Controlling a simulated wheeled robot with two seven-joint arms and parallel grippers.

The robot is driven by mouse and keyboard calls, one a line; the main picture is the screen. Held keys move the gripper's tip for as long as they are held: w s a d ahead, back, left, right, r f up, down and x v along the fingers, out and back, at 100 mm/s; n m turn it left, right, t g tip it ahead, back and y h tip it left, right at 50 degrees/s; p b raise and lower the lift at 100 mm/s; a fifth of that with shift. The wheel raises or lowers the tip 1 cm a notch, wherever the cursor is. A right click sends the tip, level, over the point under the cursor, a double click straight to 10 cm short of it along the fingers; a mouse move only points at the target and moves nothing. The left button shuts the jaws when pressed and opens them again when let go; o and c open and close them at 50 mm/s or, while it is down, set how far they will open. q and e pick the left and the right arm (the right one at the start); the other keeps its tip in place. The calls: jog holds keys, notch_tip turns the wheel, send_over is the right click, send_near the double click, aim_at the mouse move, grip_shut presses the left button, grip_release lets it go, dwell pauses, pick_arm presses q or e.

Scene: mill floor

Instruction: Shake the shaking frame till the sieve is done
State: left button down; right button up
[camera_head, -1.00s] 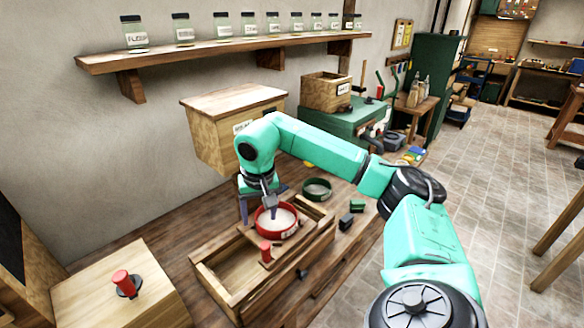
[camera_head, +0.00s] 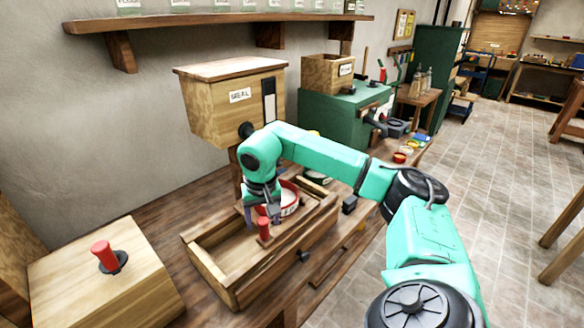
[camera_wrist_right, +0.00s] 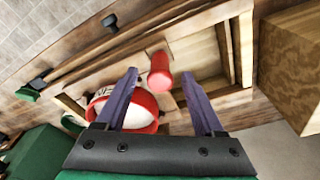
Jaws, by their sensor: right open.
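The wooden shaking frame (camera_head: 216,268) lies on the bench, an open rectangular tray with a red upright handle (camera_head: 264,229) on a crosspiece. The red round sieve (camera_head: 290,198) with pale contents sits at its far end, partly hidden by my right gripper (camera_head: 263,217). In the right wrist view, the purple fingers of my right gripper (camera_wrist_right: 162,92) are spread apart. The red handle (camera_wrist_right: 160,72) shows between and beyond them, and the sieve (camera_wrist_right: 142,106) is behind the left finger. My left gripper is not in view.
A wooden box with a red knob (camera_head: 104,256) stands at the left front. A box labelled MEAL (camera_head: 240,97) stands behind the frame. A shelf of jars (camera_head: 225,20) runs along the wall.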

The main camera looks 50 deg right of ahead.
jog(key=shift+r, duration=0.1)
jog(key=shift+c, duration=0.3)
grip_shut()
jog(key=a+p, duration=0.3)
jog(key=a, duration=1.1)
jog(key=d+b, duration=0.2)
jog(key=d, duration=0.7)
jog(key=shift+d+b, duration=0.25)
jog(key=shift+b, duration=0.05)
